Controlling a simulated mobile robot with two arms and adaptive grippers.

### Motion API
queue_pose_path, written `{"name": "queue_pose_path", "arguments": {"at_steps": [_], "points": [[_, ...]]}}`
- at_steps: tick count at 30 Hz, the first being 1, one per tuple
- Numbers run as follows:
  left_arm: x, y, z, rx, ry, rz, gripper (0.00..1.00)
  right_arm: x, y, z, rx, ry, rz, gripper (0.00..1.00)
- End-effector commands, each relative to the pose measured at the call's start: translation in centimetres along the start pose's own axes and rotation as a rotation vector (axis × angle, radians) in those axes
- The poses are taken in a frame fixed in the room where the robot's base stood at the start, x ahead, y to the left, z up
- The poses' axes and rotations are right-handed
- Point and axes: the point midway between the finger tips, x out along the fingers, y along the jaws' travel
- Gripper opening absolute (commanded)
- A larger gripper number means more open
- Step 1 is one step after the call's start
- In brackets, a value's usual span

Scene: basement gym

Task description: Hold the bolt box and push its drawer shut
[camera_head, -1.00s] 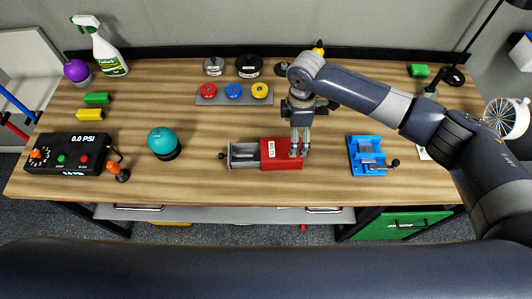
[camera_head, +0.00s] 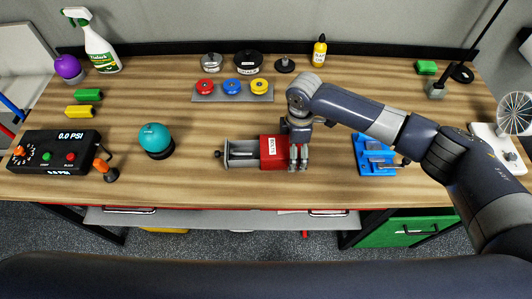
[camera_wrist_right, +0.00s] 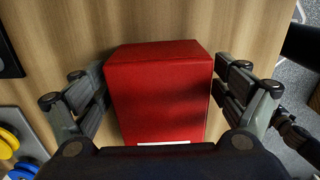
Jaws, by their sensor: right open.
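The red bolt box (camera_head: 273,152) lies on the wooden workbench, with a white label on top. Its grey drawer (camera_head: 241,153) is pulled out to the left, with a dark knob at its left end and grey bolts inside. My right gripper (camera_head: 299,157) is over the box's right end, pointing down. In the right wrist view its open fingers (camera_wrist_right: 160,95) stand on either side of the red box (camera_wrist_right: 160,90), close to its sides; I cannot tell whether they touch. My left gripper is not in view.
A blue vise (camera_head: 374,155) stands to the right of the gripper. A teal ball on a dark base (camera_head: 155,139) stands left of the drawer. A grey tray with coloured discs (camera_head: 232,97) lies behind. The wood just left of the knob is clear.

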Motion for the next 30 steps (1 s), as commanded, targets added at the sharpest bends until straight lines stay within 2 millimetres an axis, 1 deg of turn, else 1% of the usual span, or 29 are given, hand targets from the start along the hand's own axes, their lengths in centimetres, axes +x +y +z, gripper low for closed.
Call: {"name": "queue_pose_path", "arguments": {"at_steps": [14, 24, 30], "points": [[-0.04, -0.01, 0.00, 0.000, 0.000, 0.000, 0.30, -0.03, 0.02, 0.02, 0.001, 0.000, 0.000, 0.91], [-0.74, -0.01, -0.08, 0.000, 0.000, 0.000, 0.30, -0.13, 0.04, 0.02, 0.002, 0.000, 0.000, 0.91], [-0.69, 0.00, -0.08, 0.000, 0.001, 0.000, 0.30, -0.02, 0.04, 0.02, 0.001, 0.000, 0.000, 0.91]]}}
